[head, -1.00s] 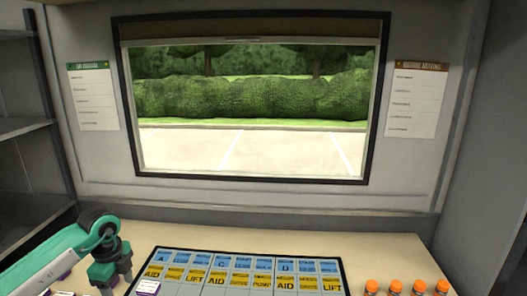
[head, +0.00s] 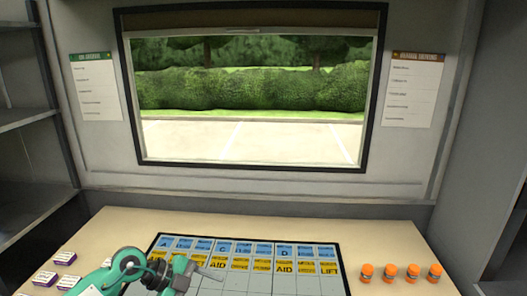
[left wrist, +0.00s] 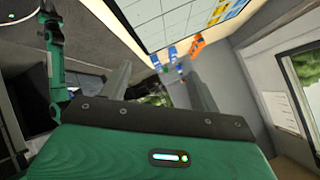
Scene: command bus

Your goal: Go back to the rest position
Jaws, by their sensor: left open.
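My left gripper (head: 188,276) is over the lower left part of the card board (head: 255,284) in the head view and hides some of its cells. Nothing shows between its fingers, and it is open. In the left wrist view my left gripper (left wrist: 160,88) has two grey fingers standing apart, with the board (left wrist: 150,22) seen tilted at the top. My right gripper is in neither view.
Several small purple-and-white blocks (head: 66,257) lie on the table left of the board. Several orange-capped bottles (head: 390,271) stand right of it. Dark shelves (head: 28,120) are at the far left. The table behind the board is clear.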

